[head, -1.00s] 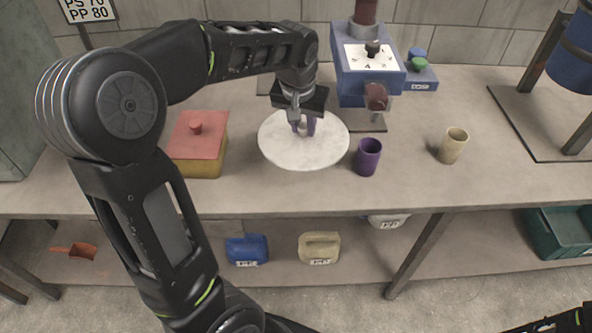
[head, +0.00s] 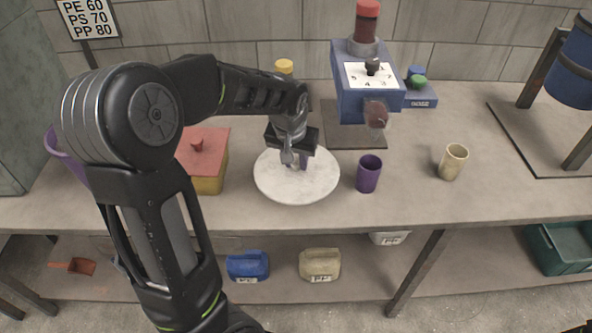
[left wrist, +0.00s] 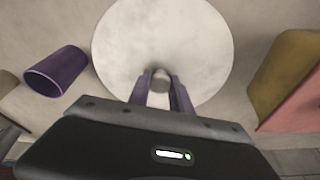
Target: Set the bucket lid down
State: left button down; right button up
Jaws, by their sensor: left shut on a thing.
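The bucket lid (head: 292,188) is a round pale disc with a small knob, over the middle of the bench. My left gripper (head: 297,162) comes down on it from above and is shut on its knob. In the left wrist view the lid (left wrist: 163,40) fills the top centre, and the purple fingers (left wrist: 161,92) sit on either side of the knob (left wrist: 159,79). The lid looks level and on or just above the bench; I cannot tell if it touches. My right gripper is not in view.
A purple cup (head: 368,174) stands close to the lid's right, with a beige cup (head: 453,162) further right. A yellow box with a red lid (head: 203,160) is close on the left. A blue machine (head: 366,85) stands behind. The bench front (head: 330,215) is clear.

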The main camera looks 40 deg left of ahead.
aim_at(296, 171)
pick_arm(q)
jog(key=shift+f, duration=1.85)
jog(key=shift+f, duration=0.1)
jog(key=c, duration=1.2)
grip_release()
jog(key=shift+o, duration=0.2)
jog(key=v, duration=1.2)
jog(key=shift+b, duration=0.3)
